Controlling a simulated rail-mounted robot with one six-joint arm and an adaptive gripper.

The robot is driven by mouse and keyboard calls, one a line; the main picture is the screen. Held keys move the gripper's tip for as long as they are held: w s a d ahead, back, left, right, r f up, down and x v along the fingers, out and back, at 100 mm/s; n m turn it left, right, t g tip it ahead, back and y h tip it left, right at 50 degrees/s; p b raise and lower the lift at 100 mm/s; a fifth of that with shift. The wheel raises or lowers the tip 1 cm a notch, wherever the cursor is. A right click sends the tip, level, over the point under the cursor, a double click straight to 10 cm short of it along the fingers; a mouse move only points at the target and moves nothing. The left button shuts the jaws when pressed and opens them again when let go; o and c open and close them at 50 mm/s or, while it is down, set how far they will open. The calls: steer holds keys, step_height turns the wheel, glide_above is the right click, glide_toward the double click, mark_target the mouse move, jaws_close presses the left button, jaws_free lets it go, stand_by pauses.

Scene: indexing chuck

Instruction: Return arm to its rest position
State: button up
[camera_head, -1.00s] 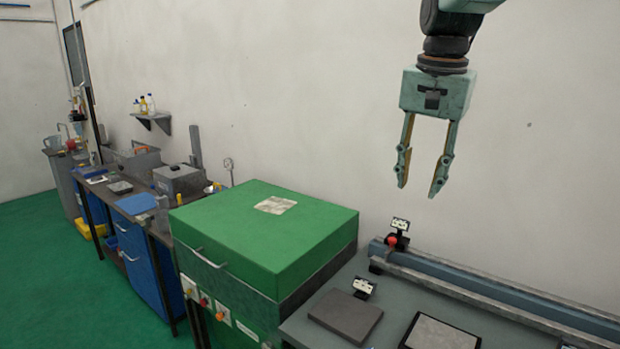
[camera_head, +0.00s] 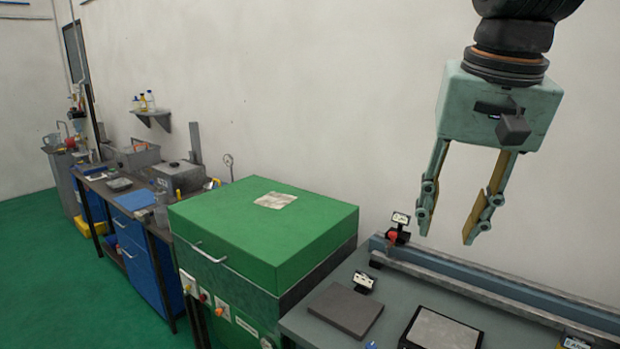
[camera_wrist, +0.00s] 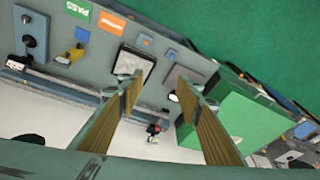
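My gripper (camera_head: 451,229) hangs fingers-down in the upper right of the head view, in the air in front of the wall and above the grey bench. Its two fingers are spread apart with nothing between them. In the wrist view the open fingers (camera_wrist: 167,88) reach up over the bench and rail, also empty.
A green lidded cabinet (camera_head: 255,228) stands left of the bench. A blue rail (camera_head: 480,282) runs along the bench back. A grey plate (camera_head: 346,308) and a pale-topped pad (camera_head: 440,331) lie on the bench. In the wrist view, PASS (camera_wrist: 77,10) and orange (camera_wrist: 111,24) labels show.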

steer(key=s+f+n+b, duration=0.1)
steer(key=s+f, duration=0.2)
steer(key=s, duration=0.3)
steer(key=s+f+n, duration=0.1)
steer(key=s+f, duration=0.3)
steer(key=s, duration=0.3)
steer(key=s+a+f+n+t+b, duration=0.1)
steer(key=s+f, duration=0.2)
steer(key=s, duration=0.4)
steer(key=shift+s+f+n+b, duration=0.15)
steer(key=shift+f+n+b, duration=0.2)
steer(key=shift+f+n, duration=0.05)
stand_by(1.3)
